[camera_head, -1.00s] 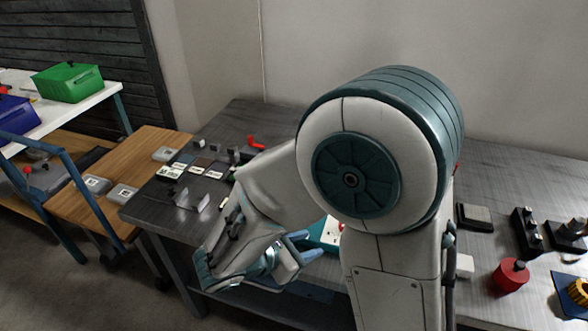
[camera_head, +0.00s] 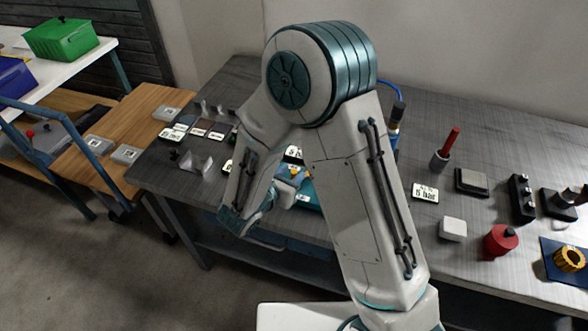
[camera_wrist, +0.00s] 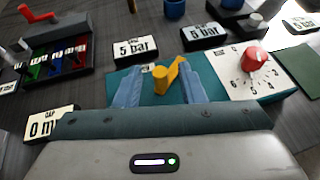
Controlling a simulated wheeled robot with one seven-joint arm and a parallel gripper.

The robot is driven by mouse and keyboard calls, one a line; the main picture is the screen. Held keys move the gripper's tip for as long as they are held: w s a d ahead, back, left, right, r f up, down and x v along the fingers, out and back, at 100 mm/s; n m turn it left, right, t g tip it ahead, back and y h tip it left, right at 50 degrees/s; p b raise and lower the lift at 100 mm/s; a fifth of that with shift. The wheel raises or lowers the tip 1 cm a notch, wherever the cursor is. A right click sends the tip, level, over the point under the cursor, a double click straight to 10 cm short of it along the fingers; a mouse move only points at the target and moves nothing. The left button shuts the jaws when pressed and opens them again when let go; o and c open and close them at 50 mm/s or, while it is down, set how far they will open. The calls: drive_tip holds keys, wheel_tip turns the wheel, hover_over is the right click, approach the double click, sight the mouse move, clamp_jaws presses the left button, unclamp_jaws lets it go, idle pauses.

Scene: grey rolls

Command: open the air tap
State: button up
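The air tap appears to be the yellow lever (camera_wrist: 166,76) on a teal board (camera_wrist: 205,92) in the wrist view. It stands between the two blue fingers of my gripper (camera_wrist: 160,66). The fingers are apart, one on each side of the lever, and no grip on it shows. A red knob (camera_wrist: 256,57) sits on a white numbered dial plate (camera_wrist: 240,75) right of the tap. In the head view, a bit of yellow and the teal board (camera_head: 311,196) show beside my arm, which hides most of that spot.
"5 bar" cards (camera_wrist: 136,50) lie behind the board. A "0 m" card (camera_wrist: 52,122) lies at left, below a rack (camera_wrist: 55,62) of coloured slots. In the head view, a red pot (camera_head: 501,241) and a white block (camera_head: 452,229) stand right of my arm.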

drive_tip(key=shift+x, duration=1.15)
clamp_jaws()
